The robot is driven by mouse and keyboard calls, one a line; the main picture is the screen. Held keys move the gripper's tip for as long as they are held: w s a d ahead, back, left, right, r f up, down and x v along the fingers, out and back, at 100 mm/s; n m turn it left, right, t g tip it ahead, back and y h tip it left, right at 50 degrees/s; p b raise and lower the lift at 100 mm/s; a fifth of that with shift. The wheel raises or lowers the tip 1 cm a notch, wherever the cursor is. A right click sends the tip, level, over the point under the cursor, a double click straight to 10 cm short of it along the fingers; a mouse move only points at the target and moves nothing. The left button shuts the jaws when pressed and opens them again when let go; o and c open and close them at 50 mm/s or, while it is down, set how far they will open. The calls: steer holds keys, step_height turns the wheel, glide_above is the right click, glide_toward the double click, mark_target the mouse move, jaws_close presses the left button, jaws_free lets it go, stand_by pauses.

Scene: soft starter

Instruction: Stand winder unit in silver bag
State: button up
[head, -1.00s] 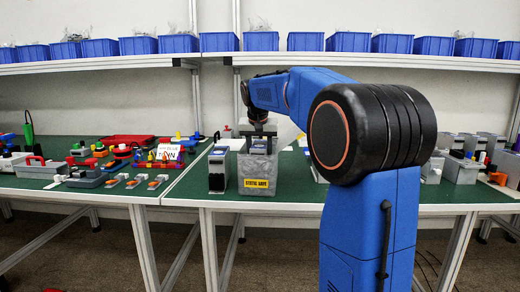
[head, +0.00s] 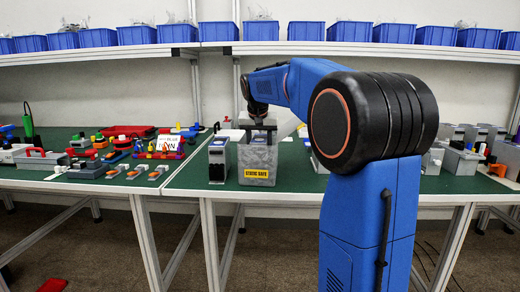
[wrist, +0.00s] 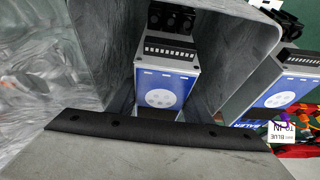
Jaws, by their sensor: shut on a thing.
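The silver bag (head: 258,158) stands upright and open on the green table, with a yellow "STATIC SAFE" label on its front. My gripper (head: 258,133) is at its mouth, pointing down. In the wrist view the winder unit (wrist: 165,88), with a blue face and a dark terminal strip, is between the walls of the bag (wrist: 235,40). My gripper is shut on it. In the head view the unit is hidden by the bag and gripper. I cannot tell whether its base touches the bag floor.
A similar blue-faced unit (head: 218,160) stands just left of the bag. Further left are coloured parts and a white sign (head: 170,142). Grey units (head: 460,160) stand at the right. Blue bins (head: 262,31) line the shelf above. The table's front edge is close to the bag.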

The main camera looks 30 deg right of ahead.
steer(key=shift+f, duration=0.55)
stand_by(1.3)
steer(key=o, duration=1.6)
steer(key=shift+r, duration=0.1)
